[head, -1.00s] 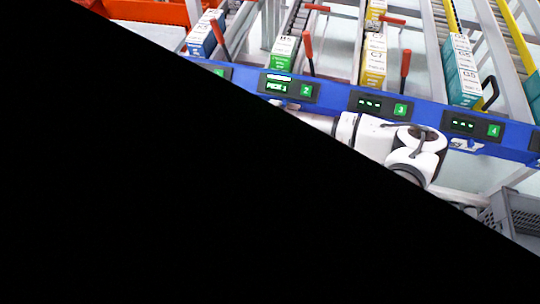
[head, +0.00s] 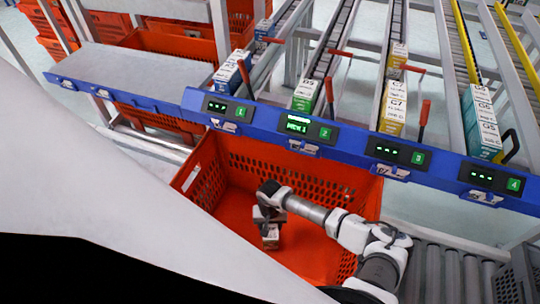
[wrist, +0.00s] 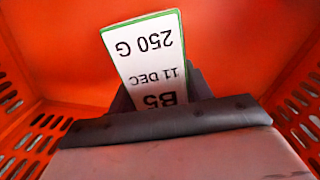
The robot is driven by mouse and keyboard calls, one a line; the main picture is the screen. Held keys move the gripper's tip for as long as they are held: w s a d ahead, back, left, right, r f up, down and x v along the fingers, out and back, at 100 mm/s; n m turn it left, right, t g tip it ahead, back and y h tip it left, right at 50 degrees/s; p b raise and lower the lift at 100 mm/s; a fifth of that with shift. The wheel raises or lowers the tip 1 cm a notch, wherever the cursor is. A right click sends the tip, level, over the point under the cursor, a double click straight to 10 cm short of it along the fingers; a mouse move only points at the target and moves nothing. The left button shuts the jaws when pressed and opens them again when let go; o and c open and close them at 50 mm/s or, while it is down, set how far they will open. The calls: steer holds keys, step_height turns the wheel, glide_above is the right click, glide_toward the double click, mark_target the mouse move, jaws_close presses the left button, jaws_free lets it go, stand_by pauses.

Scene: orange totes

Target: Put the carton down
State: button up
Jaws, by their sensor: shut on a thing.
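The carton (head: 270,238) is inside the orange tote (head: 352,265), below my gripper (head: 268,218). In the wrist view the carton (wrist: 150,62) shows a white face with a green edge and the print "250 G", "11 DEC" and "B5", upside down. My gripper (wrist: 165,122) is shut on it, with the near finger covering its lower part. The tote's orange floor and slotted side walls surround it in the wrist view. Whether the carton touches the tote floor I cannot tell.
A blue rail (head: 345,150) with numbered displays runs behind the tote; display 2 is lit with text. Lanes above hold green, yellow, teal and blue cartons. A roller conveyor (head: 450,270) and grey crate (head: 518,280) lie right. The tote floor around the carton looks clear.

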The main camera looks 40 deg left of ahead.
steer(key=shift+f, duration=1.3)
steer(key=shift+f, duration=0.1)
steer(key=shift+f+b, duration=0.25)
steer(key=shift+b, duration=0.05)
steer(key=o, duration=1.2)
steer(key=shift+r, duration=0.1)
steer(key=r, duration=1.1)
steer(key=shift+w+a+r, duration=0.1)
steer(key=shift+w+a, duration=0.05)
steer(key=shift+w, duration=0.05)
steer(key=shift+r, duration=0.65)
steer(key=shift+a, duration=0.1)
